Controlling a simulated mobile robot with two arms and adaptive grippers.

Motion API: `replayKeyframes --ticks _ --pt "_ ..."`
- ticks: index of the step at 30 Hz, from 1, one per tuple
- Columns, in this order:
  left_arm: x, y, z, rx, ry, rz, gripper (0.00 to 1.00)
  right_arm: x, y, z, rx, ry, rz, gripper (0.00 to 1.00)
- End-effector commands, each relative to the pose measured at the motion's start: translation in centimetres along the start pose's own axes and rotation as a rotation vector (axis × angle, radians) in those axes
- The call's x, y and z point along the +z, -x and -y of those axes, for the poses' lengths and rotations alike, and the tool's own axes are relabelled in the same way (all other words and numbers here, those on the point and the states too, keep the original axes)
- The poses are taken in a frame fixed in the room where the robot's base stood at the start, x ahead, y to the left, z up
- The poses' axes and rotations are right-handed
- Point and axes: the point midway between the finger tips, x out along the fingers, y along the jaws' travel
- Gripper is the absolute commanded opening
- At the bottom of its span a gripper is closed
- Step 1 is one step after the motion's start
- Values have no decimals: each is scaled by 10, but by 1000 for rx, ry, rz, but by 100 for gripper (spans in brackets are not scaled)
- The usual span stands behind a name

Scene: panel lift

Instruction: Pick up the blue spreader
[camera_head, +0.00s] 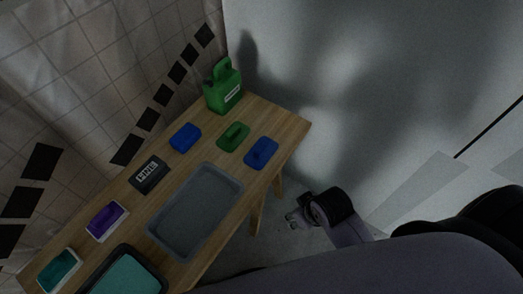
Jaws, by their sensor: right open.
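A blue flat piece with a raised handle (261,153), which looks like the blue spreader, lies near the right end of the wooden table (292,130). A second blue block (185,138) without a clear handle lies further left, near the back edge. My right gripper (294,218) is small and dark in the picture, beyond the table's right edge and below the handled blue piece. It is open, empty and well apart from it. My left gripper is not in view.
A green flat piece with a handle (233,137) lies just left of the handled blue piece. A green canister (223,88) stands at the far corner. A grey tray (238,183), a dark labelled box (149,174), and purple (107,221) and teal (60,270) containers occupy the nearer table.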

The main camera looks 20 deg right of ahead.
Motion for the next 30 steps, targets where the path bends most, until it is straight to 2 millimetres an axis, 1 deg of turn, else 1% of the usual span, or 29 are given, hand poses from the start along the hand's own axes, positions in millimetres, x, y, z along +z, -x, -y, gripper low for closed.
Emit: replayKeyframes --ticks 1,2,4,6,14,17,21,24,26,29,30 --pt "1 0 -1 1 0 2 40 -8 15 2 -7 16 -16 43" --pt "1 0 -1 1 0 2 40 -12 23 4 -13 29 -24 43" --pt "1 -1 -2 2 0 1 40 -30 45 13 -41 94 -51 43" --pt "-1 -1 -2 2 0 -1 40 -46 54 26 -79 187 -70 43" --pt "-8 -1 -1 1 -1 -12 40 -97 60 62 -181 526 -117 43" --pt "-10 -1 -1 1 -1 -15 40 -119 61 75 -212 690 -132 43" --pt "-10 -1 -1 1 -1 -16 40 -152 64 88 -247 981 -134 43" --pt "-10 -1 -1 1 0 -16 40 -174 68 88 -261 1202 -114 43" --pt "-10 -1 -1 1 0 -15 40 -187 71 84 -264 1327 -93 43" --pt "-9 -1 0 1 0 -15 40 -208 78 71 -264 1517 -45 43" --pt "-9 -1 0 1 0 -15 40 -216 82 64 -265 1586 -21 43"
